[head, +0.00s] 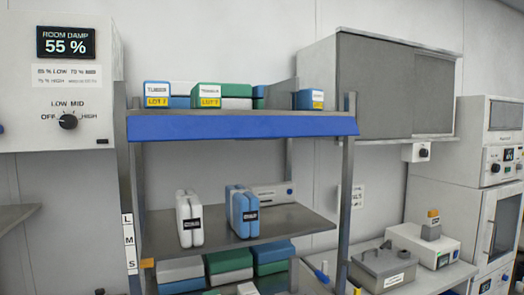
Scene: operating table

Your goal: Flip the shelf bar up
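The shelf bar looks to be the long blue bar (242,127) along the front edge of the upper shelf in the head view. It spans nearly the full width between the two front posts. It lies at or below the level of the shelf board, and the boxes above it are not covered by it. Its hinge or pivot cannot be made out. Neither of my grippers is in view.
Boxes with yellow lot labels (207,102) stand on the upper shelf. White packs (189,218) and blue packs (242,211) stand on the middle shelf (290,219). A control panel (60,80) is at left, a grey wall cabinet (390,85) at right.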

